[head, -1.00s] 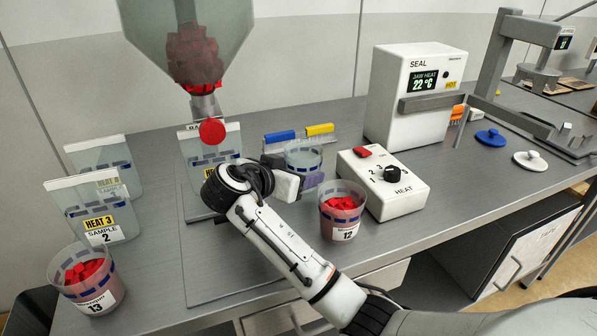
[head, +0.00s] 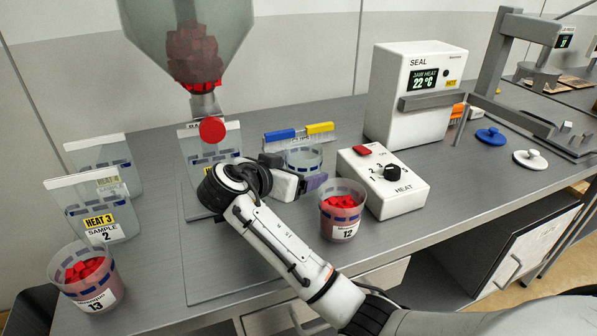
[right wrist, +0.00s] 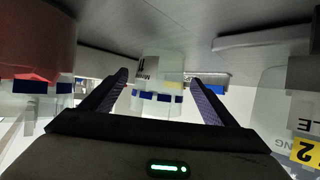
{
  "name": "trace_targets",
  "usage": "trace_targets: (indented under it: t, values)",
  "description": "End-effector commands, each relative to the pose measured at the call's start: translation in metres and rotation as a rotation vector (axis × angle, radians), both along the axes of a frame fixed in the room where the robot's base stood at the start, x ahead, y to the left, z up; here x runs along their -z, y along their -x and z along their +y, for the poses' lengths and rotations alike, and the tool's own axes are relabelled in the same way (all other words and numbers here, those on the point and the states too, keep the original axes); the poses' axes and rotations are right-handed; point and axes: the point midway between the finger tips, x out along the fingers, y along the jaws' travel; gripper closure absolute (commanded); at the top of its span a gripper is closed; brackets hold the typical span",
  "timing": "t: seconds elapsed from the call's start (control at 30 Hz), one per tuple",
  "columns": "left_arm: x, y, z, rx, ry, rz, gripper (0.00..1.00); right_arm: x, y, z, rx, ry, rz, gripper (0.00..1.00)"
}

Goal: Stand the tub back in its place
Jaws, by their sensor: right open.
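A clear tub (head: 303,158) with a blue-marked wall stands upright on the counter, left of the heat control box, with no red pieces visible in it. My right gripper (head: 306,178) is open in front of it and hides its lower part. In the right wrist view the picture is upside down, and the tub (right wrist: 157,88) shows beyond and between the two open fingers (right wrist: 158,78), with a gap to each side. I cannot tell whether a finger touches it. My left gripper is not in view.
Tub 12 (head: 342,215), filled with red pieces, stands close right of my gripper; tub 13 (head: 88,280) is at front left. The heat box (head: 385,185) and sealer (head: 412,95) stand right. A hopper (head: 190,50) hangs above a pouch (head: 205,150). Blue and yellow clips (head: 300,133) are behind the tub.

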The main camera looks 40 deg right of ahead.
Motion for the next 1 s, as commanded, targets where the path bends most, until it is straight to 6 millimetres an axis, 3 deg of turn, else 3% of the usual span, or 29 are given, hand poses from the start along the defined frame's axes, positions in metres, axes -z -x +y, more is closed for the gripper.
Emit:
trace_targets:
  t: [0.3,0.5,1.0]
  values:
    - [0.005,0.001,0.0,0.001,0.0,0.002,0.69,-0.028,0.025,0.057,-0.004,-0.004,-0.002,0.19]
    - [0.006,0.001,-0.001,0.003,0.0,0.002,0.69,-0.042,0.036,0.082,-0.002,-0.003,-0.001,0.19]
    - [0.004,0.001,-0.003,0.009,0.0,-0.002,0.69,-0.048,0.04,0.088,-0.001,0.005,0.0,0.19]
